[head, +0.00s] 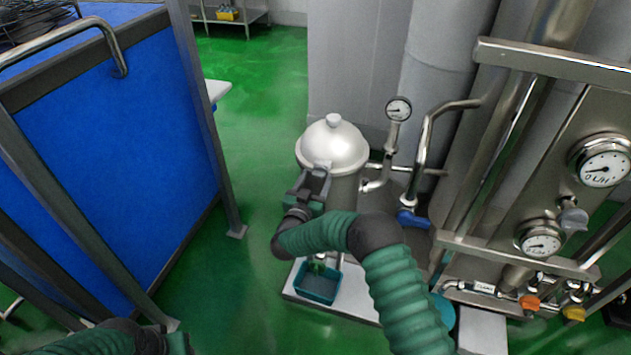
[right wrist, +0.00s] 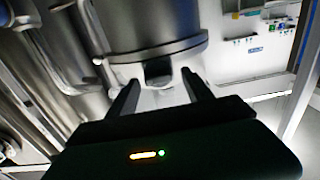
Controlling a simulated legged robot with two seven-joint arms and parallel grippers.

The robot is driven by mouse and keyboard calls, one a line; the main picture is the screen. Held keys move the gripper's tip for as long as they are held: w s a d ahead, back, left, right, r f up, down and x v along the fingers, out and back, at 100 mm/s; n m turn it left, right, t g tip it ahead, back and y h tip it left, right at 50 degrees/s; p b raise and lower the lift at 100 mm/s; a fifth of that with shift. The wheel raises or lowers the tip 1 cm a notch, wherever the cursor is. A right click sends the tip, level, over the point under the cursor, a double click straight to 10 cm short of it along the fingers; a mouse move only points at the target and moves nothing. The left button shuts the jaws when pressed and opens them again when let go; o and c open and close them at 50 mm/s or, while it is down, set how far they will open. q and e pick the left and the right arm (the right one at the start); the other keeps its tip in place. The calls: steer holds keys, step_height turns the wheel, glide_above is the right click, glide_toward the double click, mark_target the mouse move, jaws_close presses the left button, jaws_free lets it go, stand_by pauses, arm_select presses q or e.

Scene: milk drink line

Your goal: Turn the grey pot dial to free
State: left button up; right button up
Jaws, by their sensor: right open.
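The grey pot (head: 333,150) has a domed lid with a round knob and stands on a low pale base. My right gripper (head: 313,183) is at the pot's near side, just below the lid rim, and covers that part of it in the head view. In the right wrist view, a dark block, seemingly the pot's dial (right wrist: 158,72), shows under the pot rim, between the open fingers (right wrist: 160,88). I see gaps beside it. Its setting cannot be read. Of my left gripper (head: 178,343), only a green part shows at the bottom edge; its fingers are hidden.
A teal tray (head: 318,284) sits on the base below my right arm. A gauge (head: 398,109), pipes and a blue valve handle (head: 410,218) are right of the pot. A panel (head: 560,160) with gauges stands farther right. Green floor is free between the pot and the blue panel (head: 120,150).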

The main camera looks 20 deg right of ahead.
steer(key=shift+d, duration=0.25)
steer(key=c, duration=0.6)
steer(key=shift+a, duration=0.15)
jaws_close()
